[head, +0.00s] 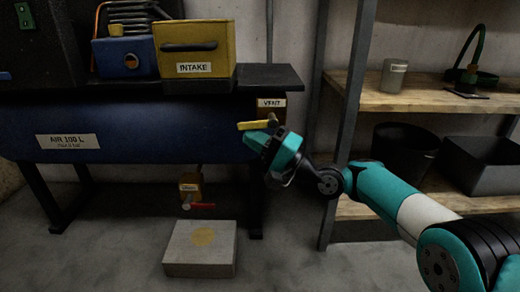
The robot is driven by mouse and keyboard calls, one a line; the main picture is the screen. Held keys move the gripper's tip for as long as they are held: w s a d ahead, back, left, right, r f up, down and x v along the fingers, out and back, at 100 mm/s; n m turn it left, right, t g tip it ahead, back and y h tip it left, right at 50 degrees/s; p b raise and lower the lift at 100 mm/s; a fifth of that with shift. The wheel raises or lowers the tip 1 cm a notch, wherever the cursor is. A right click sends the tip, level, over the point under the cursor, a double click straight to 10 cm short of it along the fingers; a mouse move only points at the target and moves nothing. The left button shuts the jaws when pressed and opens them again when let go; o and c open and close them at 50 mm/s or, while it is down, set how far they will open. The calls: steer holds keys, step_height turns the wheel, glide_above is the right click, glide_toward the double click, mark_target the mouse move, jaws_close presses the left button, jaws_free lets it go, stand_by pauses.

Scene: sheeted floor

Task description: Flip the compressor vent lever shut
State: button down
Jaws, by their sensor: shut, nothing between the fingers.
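The compressor's blue tank (150,125) stands on dark legs at the left of the head view, with a label reading AIR 100 L. A VENT label (271,103) sits on a brown block at the tank's right end. The yellow vent lever (252,125) lies about level just below it, pointing left. My gripper (270,122) is shut and empty, right at the lever's right part. It hides some of the lever and its pivot. I cannot tell whether the fingers touch the lever.
A yellow INTAKE box (194,50) sits on top of the compressor. A red-handled valve (199,206) hangs below the tank, above a pale block (200,248) on the floor.

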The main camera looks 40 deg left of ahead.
steer(key=shift+s+a+r+y, duration=0.1)
steer(key=shift+r+y, duration=0.1)
steer(key=shift+y, duration=0.1)
steer(key=shift+f, duration=0.15)
steer(key=w+d+f+p, duration=0.2)
steer(key=d+f+p, duration=0.6)
steer(key=d+p, duration=0.1)
steer(key=shift+f, duration=0.2)
stand_by(0.8)
stand_by(0.3)
